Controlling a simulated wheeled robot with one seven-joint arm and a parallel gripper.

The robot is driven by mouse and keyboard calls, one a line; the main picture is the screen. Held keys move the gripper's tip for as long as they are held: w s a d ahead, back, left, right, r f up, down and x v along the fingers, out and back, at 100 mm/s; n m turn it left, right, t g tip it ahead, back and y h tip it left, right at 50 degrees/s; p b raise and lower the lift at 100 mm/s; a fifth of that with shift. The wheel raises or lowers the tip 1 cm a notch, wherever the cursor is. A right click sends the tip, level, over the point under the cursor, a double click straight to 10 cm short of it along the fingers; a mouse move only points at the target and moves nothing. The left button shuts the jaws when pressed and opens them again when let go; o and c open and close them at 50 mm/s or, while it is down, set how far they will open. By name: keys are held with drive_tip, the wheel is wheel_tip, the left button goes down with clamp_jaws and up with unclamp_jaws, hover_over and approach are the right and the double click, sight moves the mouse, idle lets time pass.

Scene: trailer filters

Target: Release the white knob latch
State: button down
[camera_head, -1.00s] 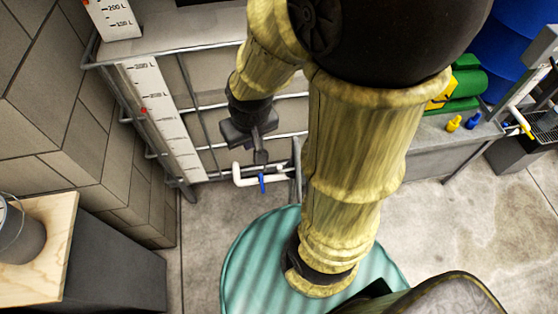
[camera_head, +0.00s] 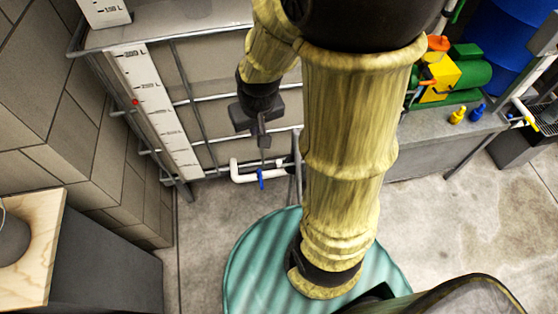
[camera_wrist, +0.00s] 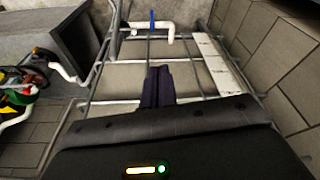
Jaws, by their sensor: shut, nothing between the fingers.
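I cannot make out a white knob latch in either view. My gripper (camera_head: 264,143) hangs dark and slim in front of a caged tank (camera_head: 215,85). Its fingers also show shut and empty in the wrist view (camera_wrist: 158,72), pointing toward the tank's cage (camera_wrist: 120,85). A white pipe (camera_head: 237,172) with a blue valve handle (camera_head: 261,180) sits low on the tank, just below the fingertips in the head view. The pipe (camera_wrist: 170,27) and handle (camera_wrist: 152,20) also show at the top of the wrist view. Whether the fingers touch anything is unclear.
A white marked strip (camera_head: 160,110) with a red dot runs down the tank's left side. A block wall (camera_head: 50,120) and a wooden-topped block (camera_head: 35,240) stand left. A grey counter (camera_head: 440,125) with small bottles stands right. Bare floor (camera_head: 450,220) lies right.

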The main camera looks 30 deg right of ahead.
drive_tip(key=w+d+f+m+b, duration=0.1)
drive_tip(key=w+d+f+b, duration=0.3)
drive_tip(key=f+b, duration=0.4)
drive_tip(key=w+d+f+m+b, duration=0.1)
drive_tip(key=w+d+f+b, duration=0.4)
drive_tip(key=f, duration=1)
drive_tip(key=w+d+f+h+b, duration=0.1)
drive_tip(key=w+d+f+b, duration=0.4)
drive_tip(key=f+b, duration=0.6)
drive_tip(key=shift+w+f+m+t+b, duration=0.2)
drive_tip(key=shift+w+m+t+b, duration=0.25)
drive_tip(key=shift+w, duration=0.55)
wheel_tip(320, 180, down, 10)
drive_tip(key=b, duration=0.4)
drive_tip(key=shift+s+r+b, duration=0.25)
drive_tip(key=shift+s+b, duration=0.05)
drive_tip(key=shift+s, duration=0.05)
drive_tip(key=shift+a, duration=0.1)
